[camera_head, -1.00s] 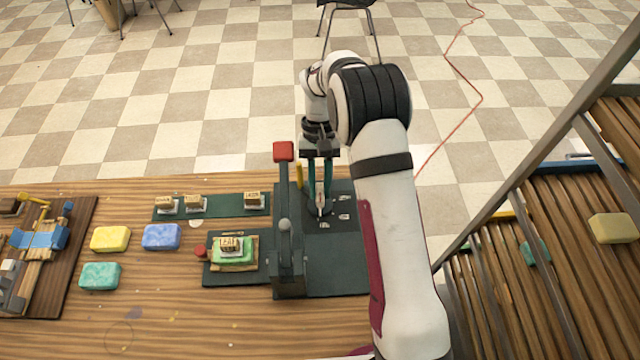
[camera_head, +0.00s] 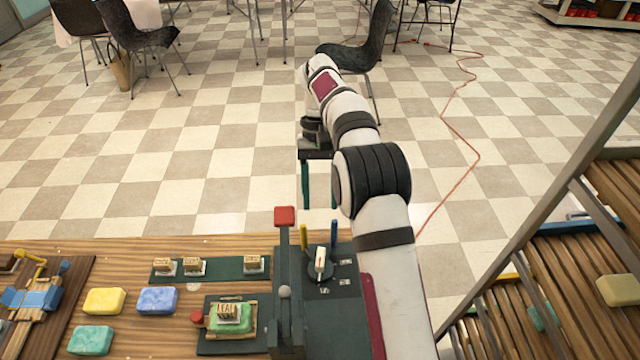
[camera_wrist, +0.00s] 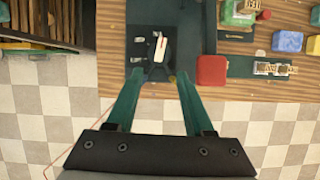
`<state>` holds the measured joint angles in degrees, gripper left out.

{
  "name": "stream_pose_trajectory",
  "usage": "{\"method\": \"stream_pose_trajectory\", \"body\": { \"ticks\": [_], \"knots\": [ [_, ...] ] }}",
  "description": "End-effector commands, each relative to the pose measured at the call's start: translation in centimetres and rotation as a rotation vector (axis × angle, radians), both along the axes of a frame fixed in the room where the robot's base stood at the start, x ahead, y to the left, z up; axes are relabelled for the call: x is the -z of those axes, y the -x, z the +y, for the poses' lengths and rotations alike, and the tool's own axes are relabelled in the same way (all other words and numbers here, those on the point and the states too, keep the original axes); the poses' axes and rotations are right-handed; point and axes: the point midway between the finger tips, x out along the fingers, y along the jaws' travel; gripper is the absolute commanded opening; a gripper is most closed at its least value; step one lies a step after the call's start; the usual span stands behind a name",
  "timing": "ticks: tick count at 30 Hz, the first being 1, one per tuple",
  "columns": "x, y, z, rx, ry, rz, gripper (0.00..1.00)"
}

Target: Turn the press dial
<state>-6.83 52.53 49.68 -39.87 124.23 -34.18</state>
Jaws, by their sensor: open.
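The press dial (camera_head: 320,263) is a dark round dial with a white bar knob, on the dark press base right of the press column. Its bar stands nearly upright in the picture, and small white labels sit to its right and below. The dial also shows in the wrist view (camera_wrist: 160,50), with a small red mark on the bar. My gripper (camera_head: 320,203) hangs beyond the table's far edge, apart from the dial. Its two teal fingers are spread and empty, and in the wrist view (camera_wrist: 160,76) they point towards the dial.
The press lever with a red knob (camera_head: 285,216) stands left of the dial. Two short posts, yellow (camera_head: 304,237) and blue (camera_head: 334,235), rise behind it. A green soap (camera_head: 231,320) with a stamp lies left. A wooden rack (camera_head: 560,250) stands right.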

Motion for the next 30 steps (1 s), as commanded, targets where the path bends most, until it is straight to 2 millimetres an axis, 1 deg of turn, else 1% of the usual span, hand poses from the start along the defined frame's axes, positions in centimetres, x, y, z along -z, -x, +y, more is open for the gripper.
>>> {"method": "stream_pose_trajectory", "body": {
  "ticks": [1, 3, 6, 10, 20, 22, 23, 25, 26, 27, 29, 30],
  "knots": [
    [-0.8, -0.4, 0.0, 0.001, 0.001, -0.002, 0.53],
    [-1.6, -0.7, -0.1, -0.002, 0.002, 0.0, 0.53],
    [-2.3, -1.0, -0.1, -0.001, 0.0, 0.0, 0.53],
    [-2.6, -1.1, 0.0, 0.001, -0.002, 0.001, 0.53],
    [-2.6, -1.0, 0.0, 0.002, -0.002, 0.001, 0.53],
    [-3.1, -0.7, -0.2, 0.004, 0.001, -0.004, 0.53],
    [-3.8, -0.4, -0.4, 0.008, 0.002, -0.008, 0.53],
    [-6.1, 1.5, -1.1, 0.023, 0.008, -0.028, 0.53],
    [-7.3, 2.7, -1.6, 0.036, 0.009, -0.042, 0.53],
    [-8.8, 4.9, -2.2, 0.057, 0.012, -0.063, 0.53],
    [-10.5, 8.8, -3.0, 0.097, 0.011, -0.101, 0.53],
    [-11.1, 11.6, -3.3, 0.131, 0.007, -0.127, 0.53]
  ]
}}
